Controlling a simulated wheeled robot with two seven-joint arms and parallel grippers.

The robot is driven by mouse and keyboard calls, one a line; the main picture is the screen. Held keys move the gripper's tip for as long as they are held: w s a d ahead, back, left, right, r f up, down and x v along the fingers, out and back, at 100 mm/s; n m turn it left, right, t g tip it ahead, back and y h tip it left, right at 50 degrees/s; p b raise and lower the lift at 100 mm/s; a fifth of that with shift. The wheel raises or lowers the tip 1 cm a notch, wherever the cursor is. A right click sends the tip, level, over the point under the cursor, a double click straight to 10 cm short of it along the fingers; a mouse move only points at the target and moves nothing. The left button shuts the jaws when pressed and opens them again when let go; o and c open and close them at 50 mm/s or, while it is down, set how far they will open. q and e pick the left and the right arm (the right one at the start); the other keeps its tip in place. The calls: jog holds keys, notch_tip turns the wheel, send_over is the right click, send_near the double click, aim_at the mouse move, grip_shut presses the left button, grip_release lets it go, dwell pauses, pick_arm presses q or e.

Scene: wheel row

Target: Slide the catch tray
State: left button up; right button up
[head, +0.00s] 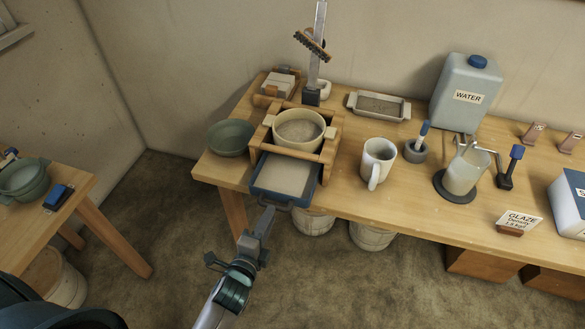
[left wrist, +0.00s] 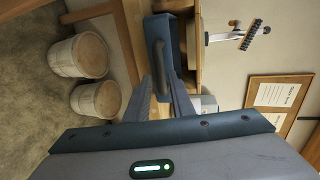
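The catch tray (head: 284,178) is a blue, shallow drawer with a pale inside. It sticks out of the front of a wooden frame, under a round sieve. Its dark handle (head: 275,204) is on the front; in the left wrist view the handle (left wrist: 159,62) is a curved bar on the blue tray front (left wrist: 174,42). My left gripper (head: 268,212) is at the handle. In the left wrist view its fingers (left wrist: 163,82) are apart, with the handle between or just beyond the tips; contact is not clear. My right gripper is not in view.
The wooden frame (head: 262,139) holds the sieve (head: 299,130). A green bowl (head: 230,138) stands left of it, a white mug (head: 377,162) right. Buckets (head: 313,222) stand under the bench. The floor in front is clear. A second table (head: 75,200) is at left.

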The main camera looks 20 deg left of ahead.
pick_arm(q)
jog(key=shift+p+v, duration=0.6)
jog(key=shift+v, duration=1.5)
jog(key=s+f+n+g+b, duration=0.25)
jog(key=s+f, duration=0.25)
jog(key=f, duration=0.7)
jog(key=s+f+n+g+b, duration=0.1)
jog(key=s+f+n+g, duration=0.25)
jog(key=f, duration=0.85)
jog(key=s+f+n+g+b, duration=0.15)
jog(key=s+f, duration=0.45)
jog(key=f, duration=0.7)
jog(key=s+a+f+n+g+b, duration=0.1)
jog(key=s+a+f+n+g, duration=0.1)
jog(key=s+f, duration=0.4)
jog(key=s+a+f+n+g+b, duration=0.1)
jog(key=s+a+f+n+g, duration=0.1)
jog(key=s+f, duration=0.4)
jog(key=s+a+f+n+g+b, duration=0.1)
jog(key=s+f+n+g, duration=0.2)
jog(key=s, duration=1.1)
notch_tip(320, 180, down, 3)
jog(key=shift+a+f+n+y, duration=0.2)
jog(key=shift+a+n+y, duration=0.15)
jog(key=shift+n, duration=0.4)
